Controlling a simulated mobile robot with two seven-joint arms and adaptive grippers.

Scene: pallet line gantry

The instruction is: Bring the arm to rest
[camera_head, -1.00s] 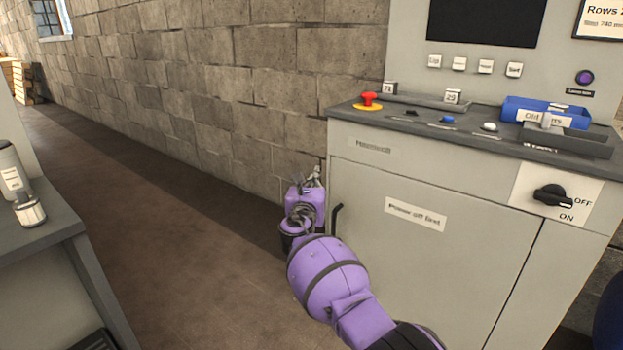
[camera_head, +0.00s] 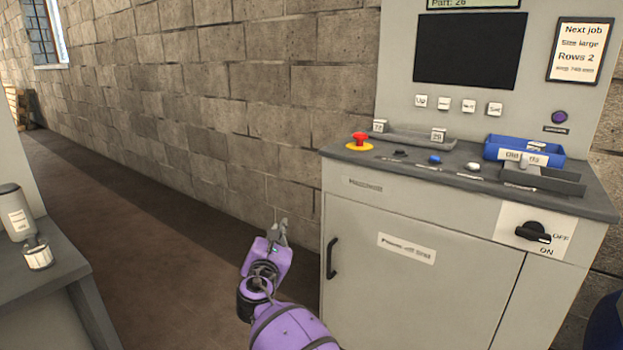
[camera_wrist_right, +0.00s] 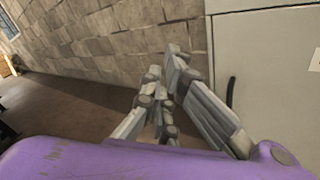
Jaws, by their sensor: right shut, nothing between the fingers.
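My right gripper (camera_head: 279,232) is at the end of my purple right arm, low in the head view, to the left of the grey control cabinet (camera_head: 400,290). It points up and away, toward the block wall, and is apart from both. In the right wrist view, the gripper's grey fingers (camera_wrist_right: 165,90) are close together and hold nothing. The cabinet door's dark handle (camera_wrist_right: 231,92) shows just to the right of them. My left gripper is not in view.
A grey counter (camera_head: 50,265) with a canister (camera_head: 15,210) and jar (camera_head: 37,252) stands at left. The floor (camera_head: 150,260) between is clear.

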